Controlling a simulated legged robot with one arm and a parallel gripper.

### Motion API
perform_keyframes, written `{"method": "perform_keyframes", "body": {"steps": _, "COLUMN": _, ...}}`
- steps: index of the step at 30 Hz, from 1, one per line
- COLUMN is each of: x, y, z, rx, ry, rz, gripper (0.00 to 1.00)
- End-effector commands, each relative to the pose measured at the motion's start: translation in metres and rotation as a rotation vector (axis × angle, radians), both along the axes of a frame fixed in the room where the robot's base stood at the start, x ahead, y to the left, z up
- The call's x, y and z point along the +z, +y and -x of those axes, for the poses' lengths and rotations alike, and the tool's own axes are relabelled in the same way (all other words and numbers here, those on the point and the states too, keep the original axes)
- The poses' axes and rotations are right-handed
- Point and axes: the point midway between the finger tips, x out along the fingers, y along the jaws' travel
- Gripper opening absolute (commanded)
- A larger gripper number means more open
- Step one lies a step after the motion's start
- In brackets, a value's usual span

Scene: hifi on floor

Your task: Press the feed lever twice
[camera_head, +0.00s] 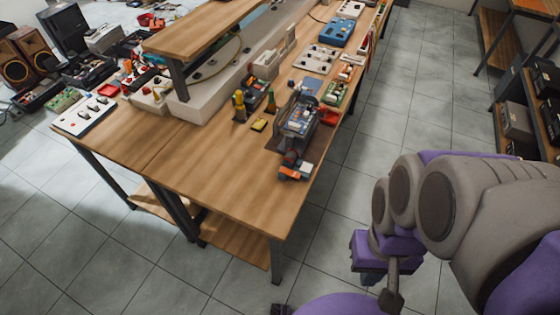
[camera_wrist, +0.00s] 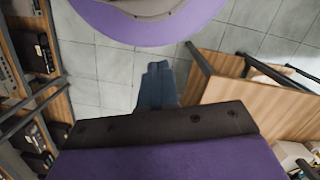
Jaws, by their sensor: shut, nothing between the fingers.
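A grey and dark machine (camera_head: 299,122) stands on the wooden workbench (camera_head: 210,150) near its right edge. It has a red part on its right side and an orange and black part at its near end. I cannot tell which part is the feed lever. My gripper (camera_head: 370,279) hangs over the floor to the right of the bench, well apart from the machine and below the bench top. In the wrist view its blue-grey fingers (camera_wrist: 158,72) are together and empty, with floor tiles beyond them. The machine is not seen in the wrist view.
Small yellow and green items (camera_head: 240,105) stand left of the machine. Circuit boards and a blue box (camera_head: 337,32) lie farther back. The near bench top is bare. A shelf with dark boxes (camera_head: 520,125) stands at the right. Tiled floor between is free.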

Motion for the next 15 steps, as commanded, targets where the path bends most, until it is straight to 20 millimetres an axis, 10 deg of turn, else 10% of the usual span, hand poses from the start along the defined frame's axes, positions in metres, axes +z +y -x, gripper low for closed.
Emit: {"method": "perform_keyframes", "body": {"steps": 15, "x": -0.002, "y": 0.022, "z": -0.027, "rx": 0.095, "ry": -0.007, "rz": -0.084, "gripper": 0.0}}
